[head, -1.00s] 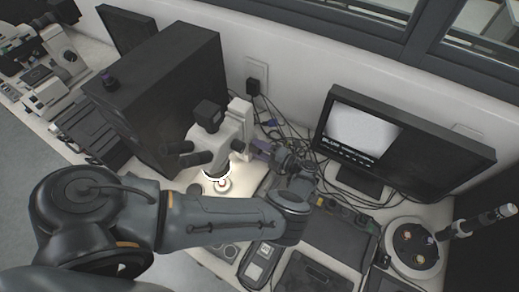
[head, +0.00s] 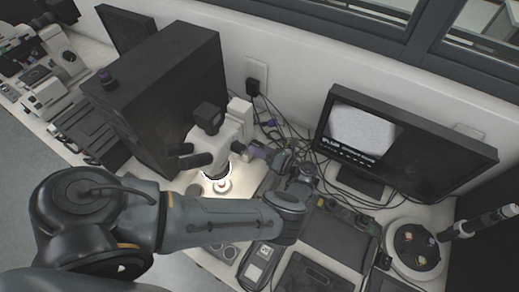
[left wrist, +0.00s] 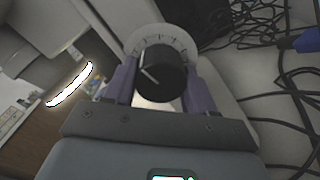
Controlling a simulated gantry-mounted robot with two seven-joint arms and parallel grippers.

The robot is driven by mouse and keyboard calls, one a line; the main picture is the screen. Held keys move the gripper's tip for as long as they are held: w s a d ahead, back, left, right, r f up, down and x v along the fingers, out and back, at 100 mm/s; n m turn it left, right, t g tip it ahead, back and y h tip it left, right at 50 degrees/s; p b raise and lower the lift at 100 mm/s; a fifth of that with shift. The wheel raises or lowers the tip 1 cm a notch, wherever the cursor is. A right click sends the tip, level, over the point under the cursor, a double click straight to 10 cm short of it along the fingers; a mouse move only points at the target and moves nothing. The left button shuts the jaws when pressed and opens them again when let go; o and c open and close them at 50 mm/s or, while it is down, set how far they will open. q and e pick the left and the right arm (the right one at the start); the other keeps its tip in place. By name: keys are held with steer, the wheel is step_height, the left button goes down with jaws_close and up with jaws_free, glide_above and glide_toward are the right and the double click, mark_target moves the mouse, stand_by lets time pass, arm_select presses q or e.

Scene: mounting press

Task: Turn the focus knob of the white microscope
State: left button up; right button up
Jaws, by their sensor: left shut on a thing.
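The white microscope (head: 236,131) stands near the middle of the bench, with black eyepieces, a black camera on top and a lit stage. Its focus knob (left wrist: 164,70) is black with a white pointer line, in front of a pale dial with tick marks. My left gripper (head: 257,152) reaches the microscope's right side. In the left wrist view its two purple fingers (left wrist: 162,84) are shut on the knob, one on each side. In the head view the fingers hide the knob. My right gripper is not in view.
A large black box (head: 165,95) stands left of the microscope. A monitor (head: 400,145) stands at the right, with loose cables (head: 300,140) behind my left gripper. Flat dark devices (head: 335,237) lie in front of the monitor. A round white device (head: 413,249) is at the far right.

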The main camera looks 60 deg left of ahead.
arm_select(q)
steer(key=n, duration=0.3)
steer(key=shift+f+n, duration=0.15)
steer(key=shift+n, duration=0.25)
stand_by(0.4)
steer(key=o, duration=1)
